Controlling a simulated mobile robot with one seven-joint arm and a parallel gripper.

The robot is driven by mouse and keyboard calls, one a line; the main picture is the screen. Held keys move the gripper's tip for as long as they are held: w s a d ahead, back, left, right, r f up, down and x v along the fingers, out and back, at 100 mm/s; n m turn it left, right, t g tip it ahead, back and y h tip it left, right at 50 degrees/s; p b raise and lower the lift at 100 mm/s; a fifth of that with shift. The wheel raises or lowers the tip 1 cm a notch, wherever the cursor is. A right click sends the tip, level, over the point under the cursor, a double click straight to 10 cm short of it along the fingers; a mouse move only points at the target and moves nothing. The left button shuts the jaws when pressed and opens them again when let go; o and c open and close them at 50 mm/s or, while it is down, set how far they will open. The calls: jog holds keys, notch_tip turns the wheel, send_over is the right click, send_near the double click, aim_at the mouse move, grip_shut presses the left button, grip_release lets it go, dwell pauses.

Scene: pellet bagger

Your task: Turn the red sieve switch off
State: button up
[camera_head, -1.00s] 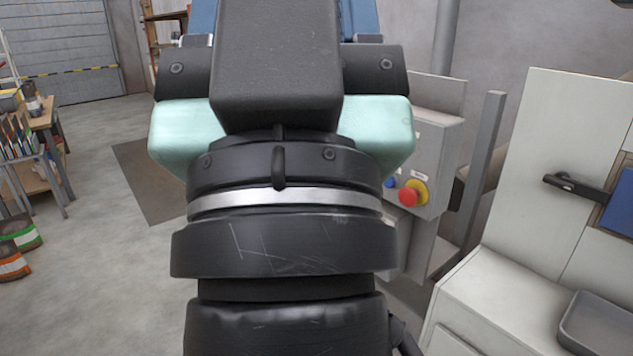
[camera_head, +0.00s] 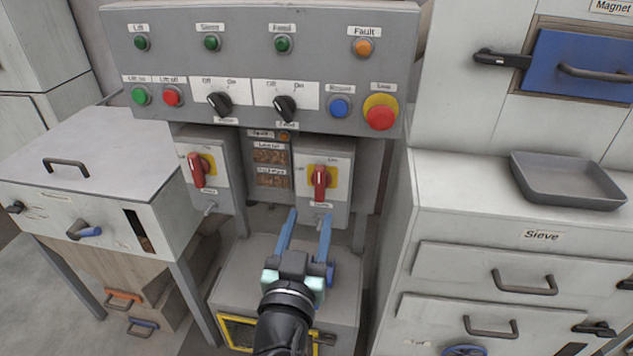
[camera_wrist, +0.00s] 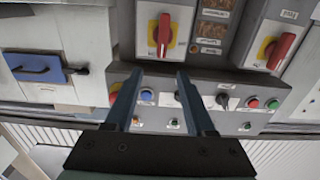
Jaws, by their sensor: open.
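Two red rotary switches on yellow plates sit on grey boxes below the control panel. The left red switch (camera_head: 196,170) has its handle slightly tilted. The right red switch (camera_head: 320,183) has its handle upright. The labels under them are too small to read, so I cannot tell which is the sieve switch. My gripper (camera_head: 310,216) is open and empty, its blue fingers pointing up just below and in front of the right switch, apart from it. The inverted wrist view shows the right switch (camera_wrist: 161,35) beyond the fingertips (camera_wrist: 158,76) and the left switch (camera_wrist: 280,50) off to the side.
The control panel (camera_head: 260,60) above carries lamps, buttons, two black selector knobs and a red stop button (camera_head: 380,113). A white cabinet with a grey tray (camera_head: 568,180) stands close on the right. A white-topped bin (camera_head: 90,150) is at left. A grey box (camera_head: 335,285) lies below the gripper.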

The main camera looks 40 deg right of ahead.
aim_at(319, 176)
jog(key=p+x, duration=0.1)
jog(key=x, duration=1.1)
jog(key=shift+w+d+p, duration=0.15)
jog(key=shift+w+p, duration=0.2)
jog(key=shift+p, duration=0.05)
grip_shut()
